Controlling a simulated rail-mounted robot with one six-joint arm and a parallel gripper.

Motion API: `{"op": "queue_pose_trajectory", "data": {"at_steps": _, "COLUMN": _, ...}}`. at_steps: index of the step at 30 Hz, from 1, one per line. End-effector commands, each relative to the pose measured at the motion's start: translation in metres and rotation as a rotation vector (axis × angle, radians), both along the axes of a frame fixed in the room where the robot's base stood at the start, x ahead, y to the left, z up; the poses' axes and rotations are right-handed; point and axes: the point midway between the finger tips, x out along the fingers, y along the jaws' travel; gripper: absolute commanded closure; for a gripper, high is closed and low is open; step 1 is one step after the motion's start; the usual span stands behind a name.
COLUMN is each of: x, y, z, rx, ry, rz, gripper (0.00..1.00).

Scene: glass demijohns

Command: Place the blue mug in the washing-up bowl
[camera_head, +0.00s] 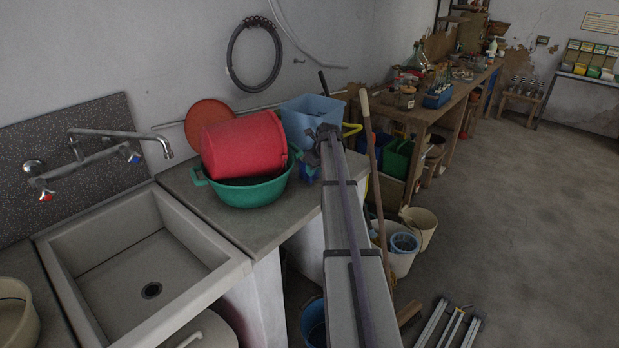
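My arm reaches from the bottom middle toward the back of the counter. My gripper (325,145) is at its far end, in front of the light-blue square tub (308,112); I cannot tell whether its fingers are open or shut. A small darker blue thing (305,172) shows below the tub, just left of my gripper and partly hidden; it may be the blue mug, but its shape is not clear. A round green bowl (238,194) with side handles stands on the counter, with a red bucket (243,145) lying tilted in it. I cannot tell which container is the washing-up bowl.
A stone sink (150,265) with a wall tap (125,135) is at left. An orange-red disc (207,120) leans behind the red bucket. Pale buckets (401,252) and a wooden handle (371,150) stand right of my arm. The floor at right is mostly clear.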

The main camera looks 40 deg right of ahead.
Motion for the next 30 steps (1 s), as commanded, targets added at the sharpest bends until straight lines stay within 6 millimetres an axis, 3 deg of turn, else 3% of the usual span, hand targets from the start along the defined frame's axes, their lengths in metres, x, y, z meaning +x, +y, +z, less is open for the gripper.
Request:
{"op": "queue_pose_trajectory", "data": {"at_steps": 1, "x": 0.005, "y": 0.000, "z": -0.021, "rx": 0.000, "ry": 0.000, "rz": 0.000, "gripper": 0.68}}
{"op": "queue_pose_trajectory", "data": {"at_steps": 4, "x": 0.011, "y": 0.000, "z": -0.036, "rx": 0.000, "ry": 0.000, "rz": 0.000, "gripper": 0.68}}
{"op": "queue_pose_trajectory", "data": {"at_steps": 11, "x": 0.013, "y": 0.001, "z": -0.032, "rx": 0.000, "ry": 0.000, "rz": 0.000, "gripper": 0.68}}
{"op": "queue_pose_trajectory", "data": {"at_steps": 21, "x": 0.013, "y": 0.001, "z": -0.032, "rx": 0.000, "ry": 0.000, "rz": 0.001, "gripper": 1.00}}
{"op": "queue_pose_trajectory", "data": {"at_steps": 30, "x": 0.013, "y": 0.001, "z": -0.032, "rx": 0.000, "ry": 0.000, "rz": 0.001, "gripper": 1.00}}
